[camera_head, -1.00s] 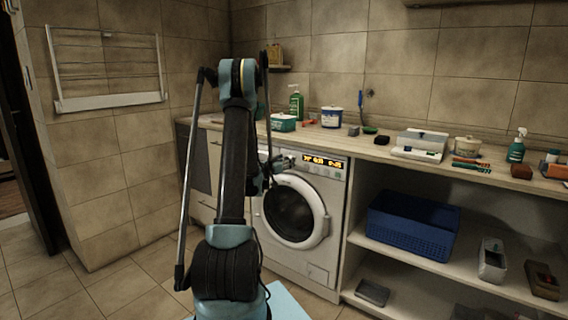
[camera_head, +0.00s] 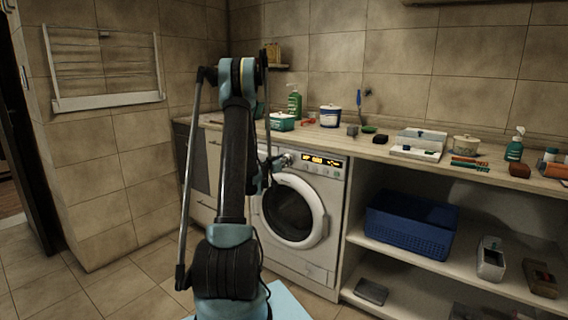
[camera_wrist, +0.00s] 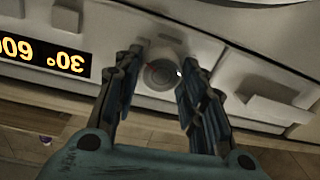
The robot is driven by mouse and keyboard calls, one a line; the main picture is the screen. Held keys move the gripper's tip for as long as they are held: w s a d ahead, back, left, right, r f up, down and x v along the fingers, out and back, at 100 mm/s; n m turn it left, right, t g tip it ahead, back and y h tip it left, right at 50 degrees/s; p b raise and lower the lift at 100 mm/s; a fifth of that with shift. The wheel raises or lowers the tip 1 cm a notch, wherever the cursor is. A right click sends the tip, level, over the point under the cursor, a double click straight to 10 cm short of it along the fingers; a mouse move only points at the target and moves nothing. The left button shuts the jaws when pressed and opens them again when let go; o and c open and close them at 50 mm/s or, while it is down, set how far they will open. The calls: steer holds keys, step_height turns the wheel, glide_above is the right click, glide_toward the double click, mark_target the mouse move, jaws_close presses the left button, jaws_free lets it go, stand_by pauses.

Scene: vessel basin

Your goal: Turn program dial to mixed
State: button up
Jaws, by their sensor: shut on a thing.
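The white washing machine (camera_head: 322,262) stands under the left part of the counter, its round door closed. Its pale round program dial (camera_wrist: 160,73) lies between my fingers in the wrist view, with a small reddish mark at its left edge and a bright white spot at its right. My gripper (camera_wrist: 162,62) is shut on the dial, one dark jointed finger on each side. The lit display (camera_wrist: 45,57) beside the dial appears upside down in the wrist view and reads 30° and 600. In the head view my gripper is at the panel's left end, partly hidden by my arm.
A protruding panel piece (camera_wrist: 270,108) is close to the right finger in the wrist view. The counter (camera_head: 375,150) above holds bottles, tubs and small items. A blue basket (camera_head: 410,232) sits on the open shelf to the right. Tiled floor is free at the left.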

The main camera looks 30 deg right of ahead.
steer(key=shift+w+a+n, duration=0.1)
steer(key=shift+w+n, duration=0.05)
steer(key=shift+n, duration=1.2)
steer(key=shift+w+a+n, duration=0.1)
steer(key=shift+n, duration=1.25)
steer(key=o, duration=1.1)
steer(key=shift+c, duration=0.2)
steer(key=v, duration=1.2)
steer(key=shift+r, duration=0.2)
